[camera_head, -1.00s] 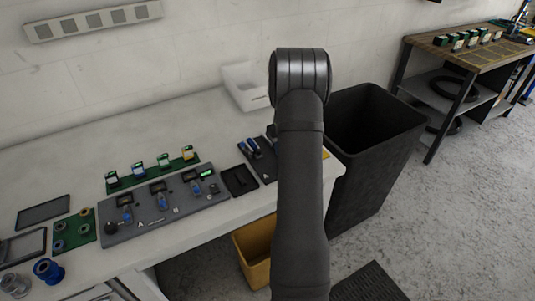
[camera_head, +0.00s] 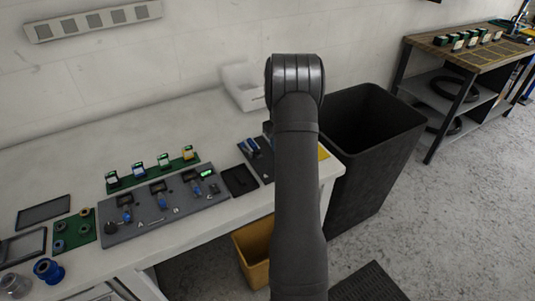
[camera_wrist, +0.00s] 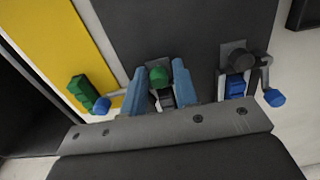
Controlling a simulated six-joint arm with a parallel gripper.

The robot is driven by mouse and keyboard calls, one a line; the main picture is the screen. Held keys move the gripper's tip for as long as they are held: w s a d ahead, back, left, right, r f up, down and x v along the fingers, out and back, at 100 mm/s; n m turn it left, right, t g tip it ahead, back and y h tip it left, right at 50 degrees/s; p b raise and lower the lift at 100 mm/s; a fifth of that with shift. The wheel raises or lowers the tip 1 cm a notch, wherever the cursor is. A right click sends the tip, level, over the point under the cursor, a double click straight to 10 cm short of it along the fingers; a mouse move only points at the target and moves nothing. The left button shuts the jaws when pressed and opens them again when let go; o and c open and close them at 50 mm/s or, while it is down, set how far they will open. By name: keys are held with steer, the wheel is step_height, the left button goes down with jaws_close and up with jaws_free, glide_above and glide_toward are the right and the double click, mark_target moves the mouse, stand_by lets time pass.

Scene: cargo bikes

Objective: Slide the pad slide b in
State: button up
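In the wrist view my gripper (camera_wrist: 160,74) has two light blue fingers pointing away from me, standing apart. A green knob (camera_wrist: 158,76) on a dark and grey fitting is between them, with a narrow gap showing on each side. The fitting sits on a dark panel (camera_wrist: 200,25). To the right is a second fitting with a black knob (camera_wrist: 241,60) and a blue block (camera_wrist: 236,87). I cannot tell which part is pad slide b; no label is readable here. In the head view my arm hides the gripper and part of the small dark panel (camera_head: 263,170).
A yellow strip (camera_wrist: 60,40) and a green block (camera_wrist: 82,92) lie left of the panel. In the head view a black bin (camera_head: 385,170) stands at the table's right end. A larger grey panel (camera_head: 150,228) with several blue-fitted stations lies to the left.

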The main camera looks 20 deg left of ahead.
steer(key=shift+w+r, duration=0.15)
steer(key=shift+w+r, duration=0.1)
steer(key=shift+r, duration=0.5)
steer(key=shift+s+r, duration=0.2)
steer(key=shift+r, duration=1.4)
steer(key=s+d+r, duration=0.2)
steer(key=s+d, duration=0.2)
steer(key=shift+s+d+r, duration=0.15)
steer(key=shift+r, duration=0.25)
steer(key=w+a+f, duration=0.4)
steer(key=shift+w+a, duration=0.15)
steer(key=shift+f, duration=0.45)
